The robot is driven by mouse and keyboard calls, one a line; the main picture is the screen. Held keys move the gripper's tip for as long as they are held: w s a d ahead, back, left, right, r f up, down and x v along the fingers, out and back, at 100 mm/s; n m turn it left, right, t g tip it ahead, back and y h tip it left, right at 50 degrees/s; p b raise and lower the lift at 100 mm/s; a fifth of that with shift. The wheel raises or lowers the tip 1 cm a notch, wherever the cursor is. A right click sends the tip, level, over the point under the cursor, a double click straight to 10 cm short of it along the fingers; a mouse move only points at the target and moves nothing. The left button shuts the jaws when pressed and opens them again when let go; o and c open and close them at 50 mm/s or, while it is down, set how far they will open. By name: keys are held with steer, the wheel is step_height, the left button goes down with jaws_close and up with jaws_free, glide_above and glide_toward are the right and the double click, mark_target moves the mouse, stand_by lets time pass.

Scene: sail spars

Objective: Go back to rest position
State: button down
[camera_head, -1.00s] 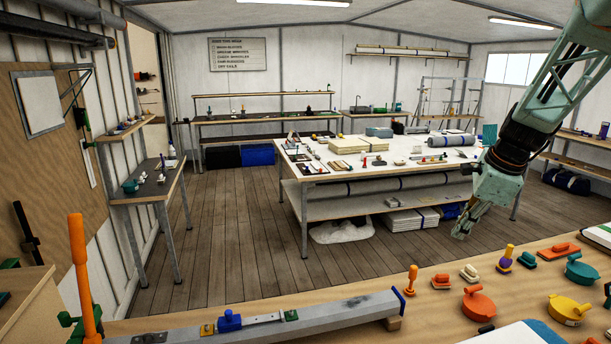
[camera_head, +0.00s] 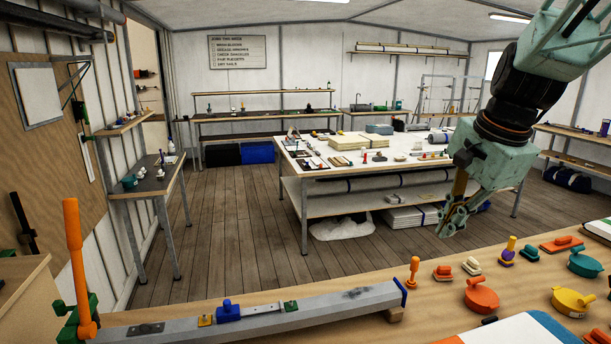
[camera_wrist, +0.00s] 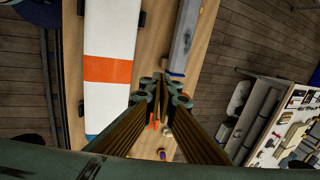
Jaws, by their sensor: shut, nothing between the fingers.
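My gripper (camera_head: 450,222) is a pale green, jointed gripper at the right of the head view. It hangs pointing down and to the left, in the air above and behind the near wooden bench (camera_head: 440,272). In the wrist view its fingers (camera_wrist: 160,92) are together at the middle of the picture with nothing between them. The bench lies below it there. My arm comes in from the top right of the head view.
A grey spar (camera_head: 330,303) with a blue slider (camera_head: 229,311) lies along the bench, by an upright orange lever (camera_head: 74,240). A white table (camera_head: 410,178) stands behind.

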steer(key=s+a+f+n+b, duration=0.2)
steer(key=s+n, duration=0.3)
steer(key=s, duration=0.6)
steer(key=s+a+f+n+b, duration=0.2)
steer(key=s+a+n+b, duration=0.1)
steer(key=s, duration=0.8)
steer(key=s+a+f+n+h+b, duration=0.1)
steer(key=s+a+n, duration=0.3)
steer(key=s, duration=0.7)
steer(key=shift+s+a+f+n+b, duration=0.15)
steer(key=shift+a+f+n+b, duration=0.35)
steer(key=shift+n, duration=0.8)
steer(key=shift+d+f, duration=0.1)
steer(key=shift+d, duration=0.05)
